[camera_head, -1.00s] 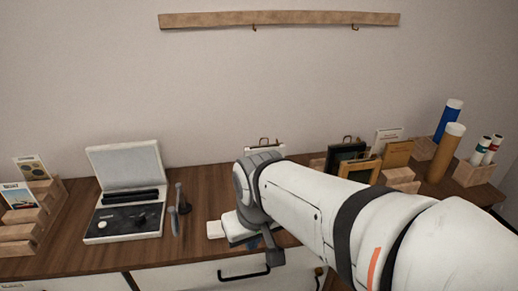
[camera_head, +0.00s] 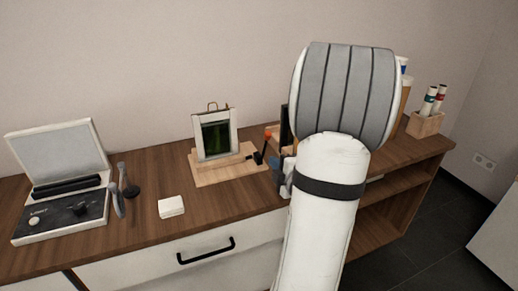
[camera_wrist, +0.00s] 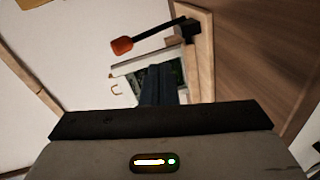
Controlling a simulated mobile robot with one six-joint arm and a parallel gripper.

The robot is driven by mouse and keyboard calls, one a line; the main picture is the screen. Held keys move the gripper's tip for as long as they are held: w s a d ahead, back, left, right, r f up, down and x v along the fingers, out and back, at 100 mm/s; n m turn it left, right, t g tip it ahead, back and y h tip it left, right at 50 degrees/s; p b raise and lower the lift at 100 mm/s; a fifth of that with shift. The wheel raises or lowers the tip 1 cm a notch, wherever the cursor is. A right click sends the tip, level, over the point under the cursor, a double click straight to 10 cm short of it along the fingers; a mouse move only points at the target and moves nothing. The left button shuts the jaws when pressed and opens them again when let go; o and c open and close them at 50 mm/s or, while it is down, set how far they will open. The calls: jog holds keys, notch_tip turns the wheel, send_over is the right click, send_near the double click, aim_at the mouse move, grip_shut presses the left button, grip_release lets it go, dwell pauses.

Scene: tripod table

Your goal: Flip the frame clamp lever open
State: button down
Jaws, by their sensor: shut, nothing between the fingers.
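The frame clamp has a pale wooden base (camera_head: 205,178) on the table, with a white-edged frame (camera_head: 201,137) around a dark green picture standing on it. At the base's right end is the clamp lever, a black arm with an orange-red knob (camera_head: 268,134); in the head view it stands up, roughly upright. In the wrist view the knob (camera_wrist: 122,46) and black arm (camera_wrist: 160,33) lie just beyond my fingertips, apart from them. My gripper (camera_wrist: 157,70) is shut and empty, to the right of the clamp. In the head view my arm hides most of the gripper.
A white stack (camera_head: 171,206) of square pieces lies left of the clamp on the wooden table (camera_head: 150,245). Farther left are dark upright tools (camera_head: 128,182) and an open case (camera_head: 60,190). A holder with tubes (camera_head: 425,124) stands at the right end.

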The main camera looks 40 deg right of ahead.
jog(key=s+d+f+n+t+y+b, duration=0.1)
jog(key=s+d+f+n+t+b, duration=0.15)
jog(key=s+n+t, duration=0.4)
jog(key=m+p, duration=0.2)
jog(key=m, duration=0.1)
send_near(265, 145)
jog(key=w+r, duration=0.4)
jog(key=r, duration=0.3)
jog(key=shift+d+f+g, duration=0.25)
jog(key=shift+d+g, duration=0.05)
jog(key=shift+g, duration=0.15)
jog(key=shift+d, duration=0.1)
